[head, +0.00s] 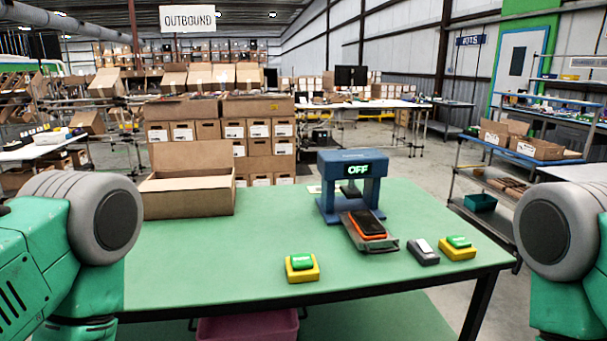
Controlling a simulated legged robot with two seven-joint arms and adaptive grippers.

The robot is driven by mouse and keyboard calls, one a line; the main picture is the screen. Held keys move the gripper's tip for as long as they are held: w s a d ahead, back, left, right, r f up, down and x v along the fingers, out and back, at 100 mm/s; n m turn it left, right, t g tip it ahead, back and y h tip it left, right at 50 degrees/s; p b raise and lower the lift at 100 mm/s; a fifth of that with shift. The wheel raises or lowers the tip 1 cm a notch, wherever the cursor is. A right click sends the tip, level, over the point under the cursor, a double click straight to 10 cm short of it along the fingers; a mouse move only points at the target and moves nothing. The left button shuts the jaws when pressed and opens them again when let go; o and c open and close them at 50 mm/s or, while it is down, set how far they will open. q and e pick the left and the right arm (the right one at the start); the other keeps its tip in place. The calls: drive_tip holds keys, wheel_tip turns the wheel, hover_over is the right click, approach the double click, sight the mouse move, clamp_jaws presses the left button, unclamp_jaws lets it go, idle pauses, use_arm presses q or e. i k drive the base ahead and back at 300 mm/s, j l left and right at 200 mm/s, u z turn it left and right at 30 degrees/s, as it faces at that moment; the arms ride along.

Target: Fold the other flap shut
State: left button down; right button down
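A brown carton (187,202) stands on the left part of the green table. One wide flap (193,155) stands up along its back edge, tilted slightly backward. Below it the carton's top shows as a low brown surface (188,182); I cannot tell whether this is a folded-down flap or the inside. Parts of my two arms show at the left and right edges, both apart from the carton. Neither gripper is in the picture.
The green table (230,255) is clear at front left. A blue frame device (370,165) showing "OFF" has an orange-and-black item (367,225) on its tray. Two yellow-and-green buttons (302,267) (458,247) and a grey block (423,252) sit in front. A pink bin (248,327) is below.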

sight(192, 154)
drive_tip(key=i+j+u, duration=0.1)
drive_tip(key=j+u, duration=0.25)
drive_tip(key=i+j+u, duration=0.1)
drive_tip(key=j+u, duration=0.2)
drive_tip(key=i+j+u, duration=0.2)
drive_tip(key=j+u, duration=0.15)
drive_tip(key=i+j+u, duration=0.15)
drive_tip(key=j+u, duration=0.3)
drive_tip(key=i+j+u, duration=0.2)
drive_tip(key=u, duration=0.3)
drive_tip(key=i+j+u, duration=0.25)
drive_tip(key=u, duration=0.2)
drive_tip(key=i+j+u, duration=0.15)
drive_tip(key=u, duration=0.35)
drive_tip(key=i+j, duration=0.1)
drive_tip(key=i, duration=0.5)
drive_tip(key=i+j, duration=0.1)
drive_tip(key=i, duration=0.45)
drive_tip(key=i+l+z, duration=0.25)
drive_tip(key=i+z, duration=0.25)
drive_tip(key=i+l+z, duration=0.1)
drive_tip(key=i+z, duration=0.85)
drive_tip(key=i+j+z, duration=0.3)
drive_tip(key=z, duration=0.2)
drive_tip(key=i+z, duration=0.8)
drive_tip(key=i+j+z, duration=0.2)
drive_tip(key=i+z, duration=0.2)
drive_tip(key=i+j+z, duration=0.6)
drive_tip(key=z, duration=0.2)
